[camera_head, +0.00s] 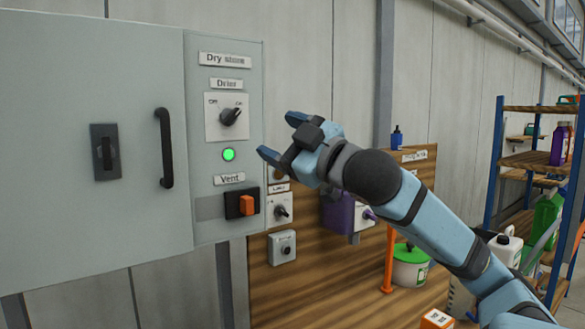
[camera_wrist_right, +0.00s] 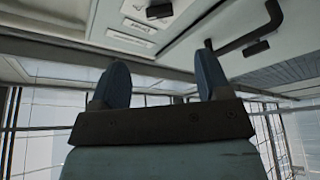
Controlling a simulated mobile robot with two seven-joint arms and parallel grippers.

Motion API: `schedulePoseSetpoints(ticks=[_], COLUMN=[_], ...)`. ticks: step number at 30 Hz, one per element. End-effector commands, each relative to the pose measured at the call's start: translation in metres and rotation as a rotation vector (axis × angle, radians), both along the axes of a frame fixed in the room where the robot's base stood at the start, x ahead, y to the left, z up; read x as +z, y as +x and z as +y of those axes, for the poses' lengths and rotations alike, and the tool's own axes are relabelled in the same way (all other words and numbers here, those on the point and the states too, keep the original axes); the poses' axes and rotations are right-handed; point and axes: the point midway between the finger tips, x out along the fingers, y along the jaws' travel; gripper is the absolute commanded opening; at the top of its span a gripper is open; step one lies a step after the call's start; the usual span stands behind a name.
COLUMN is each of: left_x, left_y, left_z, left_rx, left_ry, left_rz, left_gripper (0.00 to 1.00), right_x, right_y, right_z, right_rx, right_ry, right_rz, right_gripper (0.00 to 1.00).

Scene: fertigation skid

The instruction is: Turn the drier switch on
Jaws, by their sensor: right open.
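The drier switch (camera_head: 230,117) is a black rotary knob on a white plate, under the label "Drier" on the grey cabinet's narrow right panel. Its pointer is turned up and right, toward the "ON" mark. A round lamp (camera_head: 228,155) below it glows green. My right gripper (camera_head: 281,137) is open and empty, to the right of the switch and apart from it, with its fingers toward the panel. In the right wrist view, a black knob on a pale plate (camera_wrist_right: 158,11), apparently this switch, shows beyond the open fingers (camera_wrist_right: 163,72). My left gripper is not in view.
An orange vent switch (camera_head: 247,205) sits below the lamp. A black door handle (camera_head: 165,148) sticks out left of the panel. Small grey switch boxes (camera_head: 282,248) are on the wooden board (camera_head: 330,280) below right. A blue shelf rack (camera_head: 497,160) stands at far right.

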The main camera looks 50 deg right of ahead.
Motion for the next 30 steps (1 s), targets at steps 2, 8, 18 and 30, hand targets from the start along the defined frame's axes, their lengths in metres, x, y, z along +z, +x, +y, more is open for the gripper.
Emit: schedulePoseSetpoints(ticks=[2,8,18,30], left_x=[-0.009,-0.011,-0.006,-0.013], left_y=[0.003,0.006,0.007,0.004], left_z=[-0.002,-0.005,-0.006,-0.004], left_rx=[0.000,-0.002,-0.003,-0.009], left_ry=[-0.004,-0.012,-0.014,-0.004], left_rz=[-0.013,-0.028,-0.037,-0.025], left_gripper=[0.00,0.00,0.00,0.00], right_x=[-0.008,-0.007,-0.005,-0.005], right_y=[-0.006,-0.016,-0.019,-0.019], right_z=[0.000,0.001,0.001,0.001], right_rx=[-0.002,-0.001,0.001,0.001], right_ry=[-0.001,-0.001,0.000,0.000], right_rz=[-0.003,-0.001,0.001,0.001], right_gripper=[0.70,0.70,0.70,0.70])
